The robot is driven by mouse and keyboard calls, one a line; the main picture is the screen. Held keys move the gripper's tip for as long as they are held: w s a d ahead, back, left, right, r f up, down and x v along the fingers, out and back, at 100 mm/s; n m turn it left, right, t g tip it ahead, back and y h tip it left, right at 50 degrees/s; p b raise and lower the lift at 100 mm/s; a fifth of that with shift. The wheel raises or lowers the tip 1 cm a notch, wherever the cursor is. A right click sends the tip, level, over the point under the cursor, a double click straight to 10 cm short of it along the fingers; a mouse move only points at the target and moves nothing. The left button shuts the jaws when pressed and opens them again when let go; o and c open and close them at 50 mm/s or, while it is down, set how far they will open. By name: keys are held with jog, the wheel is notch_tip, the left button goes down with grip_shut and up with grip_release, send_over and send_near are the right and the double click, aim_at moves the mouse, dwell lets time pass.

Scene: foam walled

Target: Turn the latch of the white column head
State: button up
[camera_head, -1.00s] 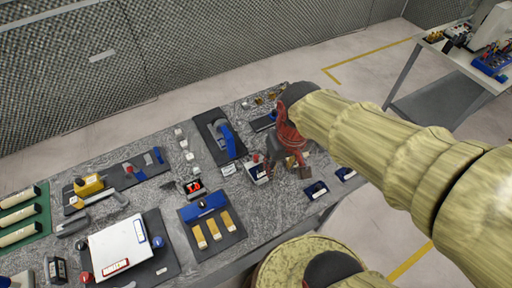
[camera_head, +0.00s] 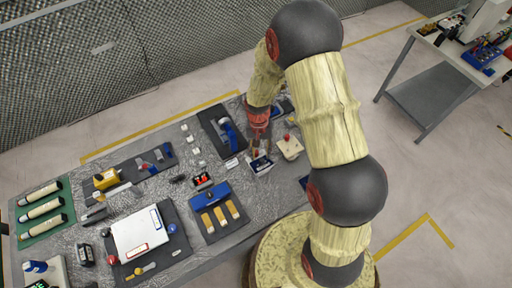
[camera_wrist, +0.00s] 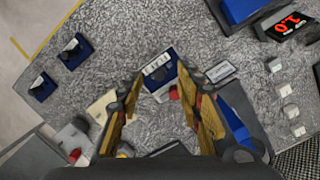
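I cannot tell for certain which part is the white column head. A pale block with a red knob (camera_head: 290,147) stands right of my gripper in the head view; a pale block (camera_wrist: 101,108) shows left of the fingers in the wrist view. A small blue-and-white labelled block (camera_head: 261,165) sits just below my gripper (camera_head: 258,140). In the wrist view this labelled block (camera_wrist: 158,72) shows between and beyond the fingertips. My gripper (camera_wrist: 160,88) is open, its two fingers apart with nothing visibly held. No latch can be made out clearly.
A white plate (camera_head: 138,232) lies on a dark board at the left. A blue clamp (camera_head: 228,133) stands left of my gripper. A board with yellow bars (camera_head: 210,230) lies nearer. A red-lit display (camera_wrist: 290,25) and small white blocks are at the wrist view's right.

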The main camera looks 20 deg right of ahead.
jog(key=m+t, duration=0.1)
jog(key=m, duration=0.1)
send_over(258, 152)
jog(key=shift+w+a+f, duration=0.1)
jog(key=shift+w+a, duration=0.05)
jog(key=shift+a, duration=0.25)
jog(key=shift+t, duration=0.3)
jog(key=shift+f+p, duration=0.4)
jog(key=shift+f, duration=3.4)
jog(key=shift+c, duration=1.2)
grip_shut()
